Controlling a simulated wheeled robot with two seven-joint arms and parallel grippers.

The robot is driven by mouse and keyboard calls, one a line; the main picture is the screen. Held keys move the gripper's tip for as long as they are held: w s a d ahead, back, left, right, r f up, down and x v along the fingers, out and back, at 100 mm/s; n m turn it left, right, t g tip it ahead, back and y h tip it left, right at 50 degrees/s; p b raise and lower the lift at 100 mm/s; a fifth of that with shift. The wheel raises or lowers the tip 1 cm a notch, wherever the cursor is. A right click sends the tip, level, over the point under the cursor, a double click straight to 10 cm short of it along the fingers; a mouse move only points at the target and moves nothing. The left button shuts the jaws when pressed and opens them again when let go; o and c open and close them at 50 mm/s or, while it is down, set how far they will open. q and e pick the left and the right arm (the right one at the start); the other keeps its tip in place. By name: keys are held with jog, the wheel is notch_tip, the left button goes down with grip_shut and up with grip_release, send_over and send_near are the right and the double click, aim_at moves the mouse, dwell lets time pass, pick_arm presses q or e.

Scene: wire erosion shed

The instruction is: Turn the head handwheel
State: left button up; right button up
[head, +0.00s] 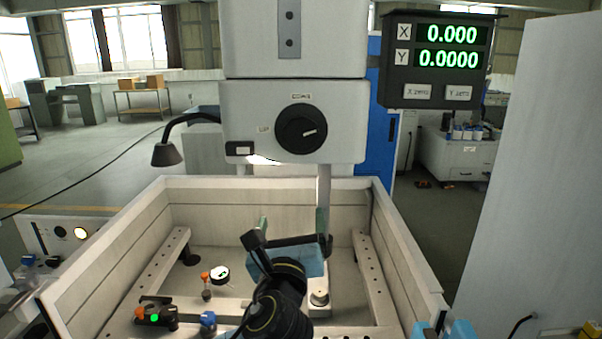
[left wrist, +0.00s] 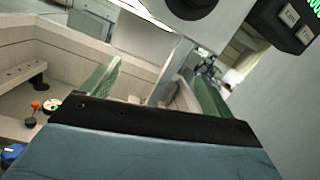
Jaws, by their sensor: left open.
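The head handwheel (head: 302,129) is a round black knob with a pale pointer mark on the front of the light grey machine head. Its lower part also shows as a dark disc at the top of the left wrist view (left wrist: 192,6). My left gripper (head: 292,222) is below the handwheel, over the open tank, and apart from it. Its two green fingers stand wide apart with nothing between them. They also show in the left wrist view (left wrist: 155,88). My right gripper cannot be made out in either view.
The walled tank (head: 270,183) surrounds the space below the head. A small lamp (head: 166,154) hangs left of the head. The readout box (head: 440,62) hangs to its right. A dial gauge (head: 220,275) lies inside the tank. A tall grey panel (head: 545,180) stands at right.

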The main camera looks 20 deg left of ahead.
aim_at(301, 139)
pick_arm(q)
notch_tip(301, 139, up, 9)
jog(key=d+m+t, duration=0.1)
jog(key=m+t, duration=0.2)
jog(key=m, duration=0.1)
jog(key=p+x, duration=0.3)
jog(key=x, duration=0.9)
jog(key=shift+w+f+p, duration=0.1)
jog(key=shift+w+p, duration=0.05)
jog(key=shift+p, duration=0.15)
jog(key=shift+c, duration=0.5)
jog(key=c, duration=0.9)
jog(key=shift+f+y, duration=0.1)
jog(key=shift+y, duration=0.2)
